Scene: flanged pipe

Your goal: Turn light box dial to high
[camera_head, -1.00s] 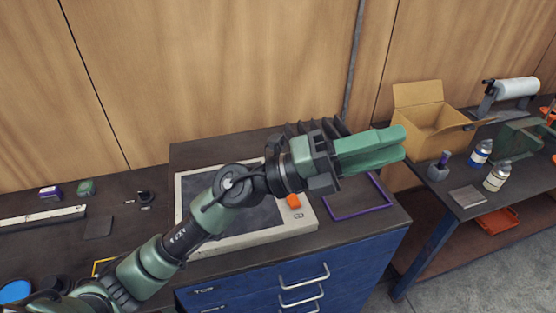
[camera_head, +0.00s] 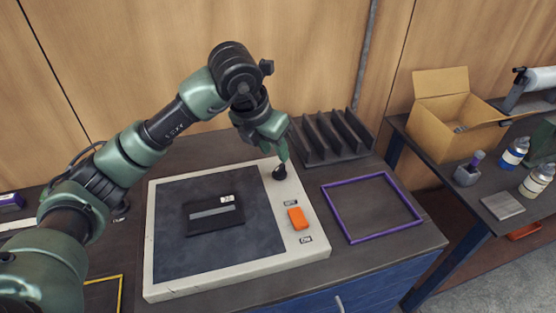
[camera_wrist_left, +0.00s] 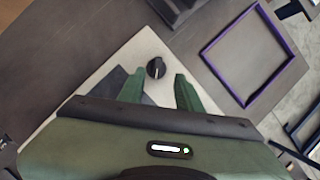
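The light box (camera_head: 160,292) lies on the workbench, with a dark panel and a pale rim. Its black dial (camera_head: 279,173) is at the top of the right-hand strip. The dial also shows in the left wrist view (camera_wrist_left: 156,68), with a light pointer line. My left gripper (camera_head: 283,157) points down just above the dial. In the left wrist view its two green fingers (camera_wrist_left: 157,88) are spread apart and empty, with the dial beyond and between the tips. I see no contact. My right gripper is not in view.
An orange switch (camera_head: 298,218) sits below the dial. A dark flat object (camera_head: 214,217) lies on the panel. A black slotted rack (camera_head: 334,158) and a purple frame (camera_head: 340,226) are to the right. A cardboard box (camera_head: 440,142) stands on the farther table.

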